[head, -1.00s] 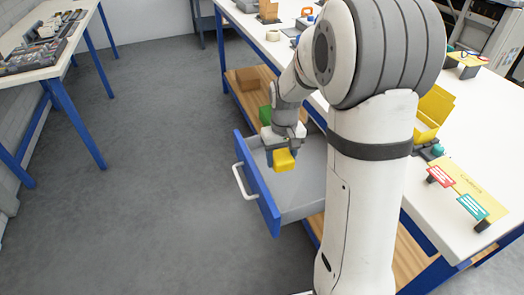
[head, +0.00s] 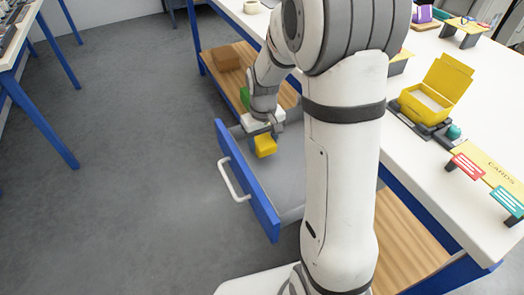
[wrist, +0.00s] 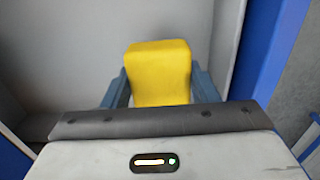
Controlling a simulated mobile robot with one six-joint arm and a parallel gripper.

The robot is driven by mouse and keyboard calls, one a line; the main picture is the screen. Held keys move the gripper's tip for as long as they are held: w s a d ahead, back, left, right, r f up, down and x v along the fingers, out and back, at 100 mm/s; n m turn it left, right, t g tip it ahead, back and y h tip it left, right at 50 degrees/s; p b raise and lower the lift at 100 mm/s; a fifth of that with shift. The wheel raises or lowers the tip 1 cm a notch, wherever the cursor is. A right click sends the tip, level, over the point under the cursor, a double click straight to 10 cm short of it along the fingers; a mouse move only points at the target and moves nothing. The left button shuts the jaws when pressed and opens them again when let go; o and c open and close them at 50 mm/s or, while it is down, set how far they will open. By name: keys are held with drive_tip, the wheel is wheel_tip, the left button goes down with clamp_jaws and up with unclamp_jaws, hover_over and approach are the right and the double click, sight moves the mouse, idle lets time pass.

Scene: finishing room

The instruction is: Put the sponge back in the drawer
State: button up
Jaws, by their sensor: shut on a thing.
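The yellow sponge (head: 265,146) is a small block held below my gripper (head: 264,136) in the head view. It also shows in the wrist view (wrist: 160,72), between the two blue-grey fingers of my gripper (wrist: 160,92). My gripper is shut on it. The drawer (head: 247,182) is pulled open, with a blue front, a white handle and a grey inside. The sponge is over the drawer's inside, near the blue front. I cannot tell whether it touches the drawer floor. My arm hides the drawer's right part.
A white-topped bench (head: 455,188) stands to the right, with an open yellow box (head: 440,88) and card stands on it. A wooden lower shelf (head: 226,84) holds a brown box (head: 220,57) and a green thing behind the drawer.

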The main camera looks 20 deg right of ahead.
drive_tip(key=shift+s+f+b, duration=0.1)
drive_tip(key=shift+f+b, duration=0.2)
drive_tip(key=shift+f, duration=1.6)
drive_tip(key=shift+f, duration=0.2)
drive_tip(key=o, duration=1.2)
drive_tip(key=shift+r, duration=0.1)
